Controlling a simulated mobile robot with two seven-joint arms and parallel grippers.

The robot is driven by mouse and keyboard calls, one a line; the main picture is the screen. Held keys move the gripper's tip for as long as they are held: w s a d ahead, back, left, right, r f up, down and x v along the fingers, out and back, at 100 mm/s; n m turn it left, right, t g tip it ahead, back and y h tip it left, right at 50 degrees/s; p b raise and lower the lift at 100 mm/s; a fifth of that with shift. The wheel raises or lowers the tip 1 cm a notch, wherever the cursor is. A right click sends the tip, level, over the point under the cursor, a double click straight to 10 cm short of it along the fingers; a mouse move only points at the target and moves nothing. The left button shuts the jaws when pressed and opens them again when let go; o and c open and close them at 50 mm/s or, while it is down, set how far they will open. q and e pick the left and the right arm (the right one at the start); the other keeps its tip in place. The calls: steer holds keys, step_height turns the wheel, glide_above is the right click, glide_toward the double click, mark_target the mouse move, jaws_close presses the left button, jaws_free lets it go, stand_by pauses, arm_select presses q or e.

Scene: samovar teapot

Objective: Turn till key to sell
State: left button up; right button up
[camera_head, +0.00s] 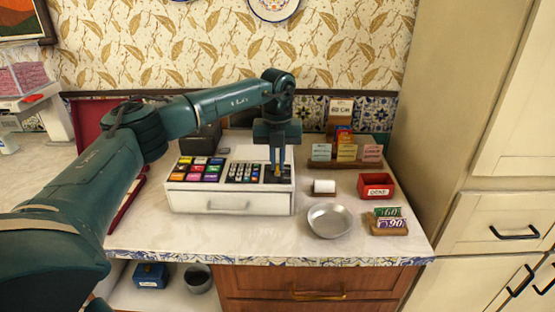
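The white till (228,202) stands on the counter, with rows of coloured keys and a dark number pad on its sloped top. Its drawer front faces me and looks shut. My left gripper (277,172) points straight down over the dark panel at the till's right end. A small brass-coloured spot, perhaps the till key, shows at its fingertips. The fingers hide most of it, so I cannot tell whether they grip it or which way it is turned. My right gripper is out of view.
A round metal dish (330,221), a white paper roll (324,187), a red box (376,186) and price cards (388,222) sit right of the till. A wooden card rack (345,162) stands behind them. A tall cabinet (460,130) bounds the right side.

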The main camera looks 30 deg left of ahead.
arm_select(q)
steer(key=shift+r+m, duration=0.1)
steer(key=shift+m, duration=0.3)
jaws_close()
steer(key=m+p, duration=0.2)
steer(key=m, duration=0.1)
steer(key=shift+m, duration=0.3)
steer(key=shift+m+p, duration=0.55)
steer(key=shift+m, duration=1.65)
steer(key=o, duration=0.6)
jaws_free()
